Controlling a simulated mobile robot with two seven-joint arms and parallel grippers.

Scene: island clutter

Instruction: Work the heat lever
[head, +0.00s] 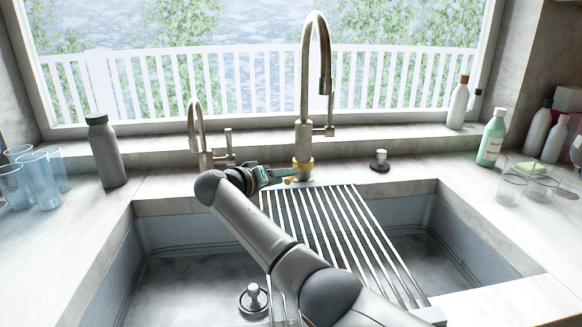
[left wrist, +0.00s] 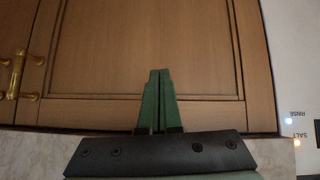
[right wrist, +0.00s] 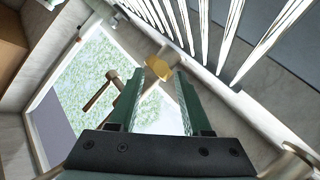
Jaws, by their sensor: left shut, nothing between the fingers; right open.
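The tall metal faucet (head: 303,140) stands behind the sink, with a short side lever (head: 325,131) on its right and a yellow-gold collar (head: 303,164) at its base. No label shows which lever is the heat lever. A smaller faucet (head: 195,130) with its own upright lever (head: 228,138) stands to the left. My right gripper (head: 289,179) is open beside the tall faucet's base. In the right wrist view, the gold piece (right wrist: 157,73) appears between or just beyond its fingertips; contact is unclear. My left gripper (left wrist: 160,72) is shut and empty before a wooden cabinet door.
A slatted metal rack (head: 345,225) spans the sink (head: 165,280). A grey bottle (head: 104,150) and blue glasses (head: 40,180) stand left. A green bottle (head: 491,138) and clear glasses (head: 510,187) stand right. A brass handle (left wrist: 16,75) is left of my left gripper.

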